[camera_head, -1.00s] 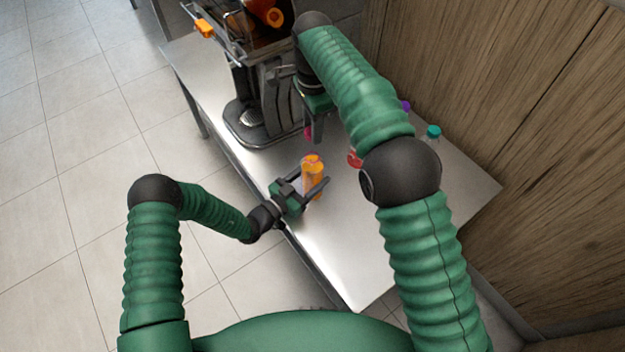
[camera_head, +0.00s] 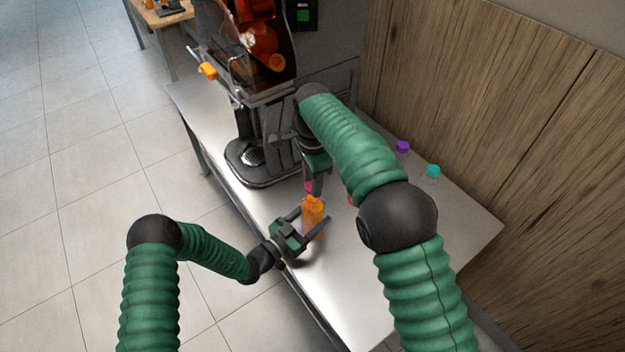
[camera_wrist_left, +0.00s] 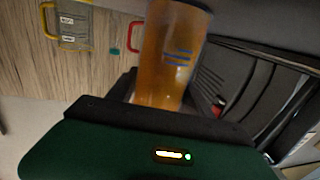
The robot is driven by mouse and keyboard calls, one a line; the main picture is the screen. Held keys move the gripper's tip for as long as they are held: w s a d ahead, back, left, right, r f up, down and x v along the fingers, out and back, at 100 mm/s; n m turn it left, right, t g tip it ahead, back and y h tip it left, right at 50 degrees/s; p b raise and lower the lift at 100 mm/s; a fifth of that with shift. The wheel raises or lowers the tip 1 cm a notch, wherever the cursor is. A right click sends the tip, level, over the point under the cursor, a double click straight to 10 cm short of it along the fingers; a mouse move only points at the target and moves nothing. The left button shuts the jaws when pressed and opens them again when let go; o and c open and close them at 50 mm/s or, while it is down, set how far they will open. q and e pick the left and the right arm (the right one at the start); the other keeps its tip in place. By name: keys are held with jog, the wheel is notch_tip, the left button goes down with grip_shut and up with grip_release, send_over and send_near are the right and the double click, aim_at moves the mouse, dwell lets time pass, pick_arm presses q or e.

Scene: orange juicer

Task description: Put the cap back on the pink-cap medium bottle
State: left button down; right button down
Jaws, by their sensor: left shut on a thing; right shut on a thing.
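The medium bottle (camera_head: 313,214), filled with orange juice, stands upright between the fingers of my left gripper (camera_head: 311,226) over the table's front part. My left gripper is shut on it. The bottle also shows large in the left wrist view (camera_wrist_left: 170,58), with blue marks on its side. My right gripper (camera_head: 311,184) is above the bottle and shut on the pink cap (camera_head: 309,188). The cap is right at the bottle's mouth; I cannot tell whether it touches or sits on the neck. The right arm hides part of the table behind.
The juicer (camera_head: 262,120) stands on the metal table (camera_head: 365,290) behind the grippers. A purple cap (camera_head: 402,147) and a teal cap (camera_head: 433,171) show at the right by the wood wall. A red thing is mostly hidden behind my right arm. The table's front right is clear.

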aim_at(313, 214)
jog(key=shift+f, duration=0.8)
jog(key=shift+f, duration=0.6)
jog(key=m, duration=0.8)
jog(key=shift+m, duration=0.4)
jog(key=m, duration=0.7)
jog(key=shift+a, duration=0.15)
jog(key=c, duration=0.9)
grip_release()
jog(key=shift+c, duration=0.2)
